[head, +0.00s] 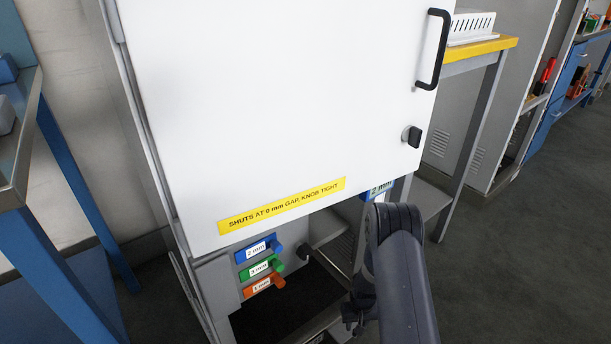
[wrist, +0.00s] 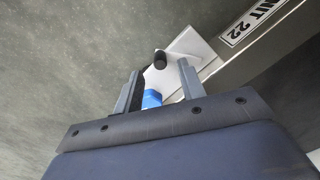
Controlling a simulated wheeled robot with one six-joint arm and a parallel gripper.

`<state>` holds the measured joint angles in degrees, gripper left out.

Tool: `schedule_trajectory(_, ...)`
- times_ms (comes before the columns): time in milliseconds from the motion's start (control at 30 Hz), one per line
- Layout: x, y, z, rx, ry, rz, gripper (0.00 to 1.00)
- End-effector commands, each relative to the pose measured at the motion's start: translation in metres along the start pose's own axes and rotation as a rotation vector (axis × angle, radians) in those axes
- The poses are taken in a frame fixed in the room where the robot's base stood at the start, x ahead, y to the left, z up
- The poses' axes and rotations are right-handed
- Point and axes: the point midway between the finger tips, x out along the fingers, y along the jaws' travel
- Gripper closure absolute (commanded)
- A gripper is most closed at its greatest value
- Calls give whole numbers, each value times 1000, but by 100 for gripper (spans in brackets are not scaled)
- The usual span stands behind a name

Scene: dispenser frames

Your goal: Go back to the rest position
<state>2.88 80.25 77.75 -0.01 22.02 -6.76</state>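My gripper (wrist: 158,75) shows in the wrist view with its two grey fingers apart. A small blue piece (wrist: 151,98) shows between the fingers, with a gap to the right finger; I cannot tell how far beyond them it is. A white panel with a black knob (wrist: 160,60) lies past the fingertips. In the head view my dark arm stands at the lower middle right, before the dispenser cabinet's lower opening. The fingers are not clear there. The white cabinet door (head: 270,100) hangs above, with a black handle (head: 434,48) and a black knob (head: 412,136).
Blue (head: 258,249), green (head: 262,268) and orange (head: 265,285) labelled pieces sit below the door. A blue "2 mm" tag (head: 379,189) is close to my arm. A blue-legged bench (head: 62,150) stands left, a yellow-edged table (head: 480,47) right. Floor at right (head: 520,260) is clear.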

Motion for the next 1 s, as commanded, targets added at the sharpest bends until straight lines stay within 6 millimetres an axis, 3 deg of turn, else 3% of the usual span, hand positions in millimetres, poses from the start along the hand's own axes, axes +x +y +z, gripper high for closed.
schedule_trajectory(33, 15, 0, 0, 0, -1, 0, 62)
schedule_trajectory(100, 26, 0, 0, 0, 0, 0, 62)
schedule_trajectory(267, 42, 0, 0, 0, 0, 0, 62)
schedule_trajectory(933, 39, 0, 0, 8, 2, 0, 62)
schedule_trajectory(1000, 25, 0, -1, 0, 3, 0, 62)
